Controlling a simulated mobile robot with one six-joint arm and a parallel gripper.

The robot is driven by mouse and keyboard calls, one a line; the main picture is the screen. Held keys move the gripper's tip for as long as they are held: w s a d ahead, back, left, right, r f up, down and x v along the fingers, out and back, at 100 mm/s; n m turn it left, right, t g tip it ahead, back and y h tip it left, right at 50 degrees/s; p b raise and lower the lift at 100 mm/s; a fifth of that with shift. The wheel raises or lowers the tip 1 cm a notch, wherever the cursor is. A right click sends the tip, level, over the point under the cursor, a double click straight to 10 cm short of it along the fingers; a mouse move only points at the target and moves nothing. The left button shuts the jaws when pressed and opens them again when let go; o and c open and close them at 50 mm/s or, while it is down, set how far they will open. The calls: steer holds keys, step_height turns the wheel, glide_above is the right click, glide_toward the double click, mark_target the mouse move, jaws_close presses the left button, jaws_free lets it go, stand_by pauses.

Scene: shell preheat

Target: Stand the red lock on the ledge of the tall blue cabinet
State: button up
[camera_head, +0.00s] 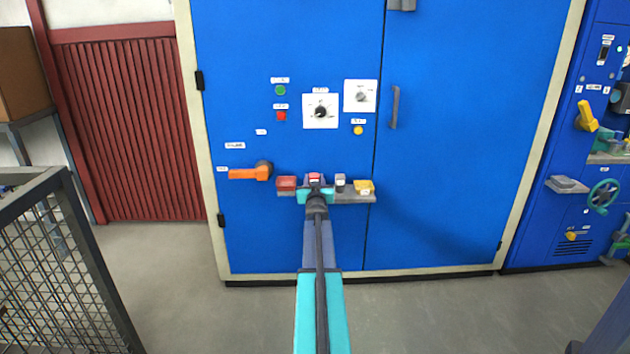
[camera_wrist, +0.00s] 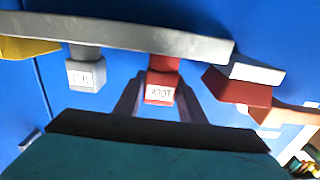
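The grey ledge (camera_head: 356,198) runs across the lower front of the tall blue cabinet (camera_head: 280,120); it crosses the top of the wrist view (camera_wrist: 130,35), which sees the scene upside down. The red lock (camera_wrist: 160,88) is at the ledge, upright, its far end meeting the ledge edge in that view. In the head view the red lock (camera_head: 315,177) shows just beyond my gripper (camera_head: 315,188). In the wrist view, my gripper's two dark fingers (camera_wrist: 160,97) flank the lock closely and appear shut on it. Whether its base bears fully on the ledge is hard to see.
A red box (camera_head: 286,183) sits left of the lock; a grey lock (camera_head: 340,182) and a yellow block (camera_head: 364,187) are to its right. An orange handle (camera_head: 250,173) sticks out further left. A mesh cage (camera_head: 60,260) stands at the left. The floor before the cabinet is clear.

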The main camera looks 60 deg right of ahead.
steer(key=shift+o, duration=1.3)
steer(key=shift+r, duration=0.2)
steer(key=p+v, duration=0.1)
steer(key=v, duration=1.1)
steer(key=shift+p, duration=0.35)
